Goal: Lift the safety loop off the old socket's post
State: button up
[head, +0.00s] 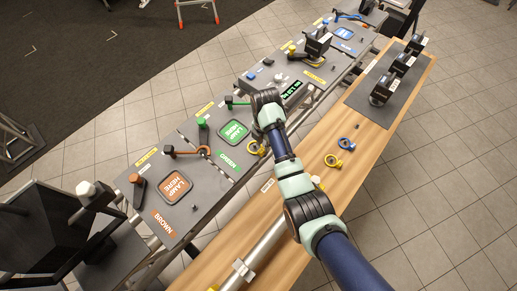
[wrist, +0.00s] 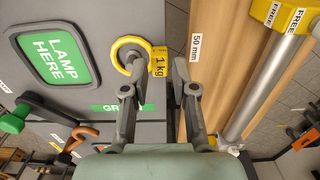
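I cannot tell whether a post stands inside the loop. My gripper (wrist: 160,68) reaches over it, one finger across the ring's side and the other right of the tag. The fingers are apart with the tag between them; I see no firm grip. In the head view my arm hides the fingertips. The panel carries a green "LAMP HERE" pad (wrist: 54,57).
An orange "LAMP HERE" pad (head: 174,186) and an orange hook (head: 205,151) are on the brown-labelled panel.

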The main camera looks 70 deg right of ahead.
notch_tip(320, 180, down, 3)
jog(key=shift+f, duration=0.15)
grip_shut()
notch_tip(320, 180, up, 12)
jog(key=p, duration=0.2)
notch_tip(320, 180, up, 8)
jog(key=p, duration=0.9)
send_over(263, 148)
jog(key=shift+s+d, duration=0.1)
jog(key=shift+b, duration=0.3)
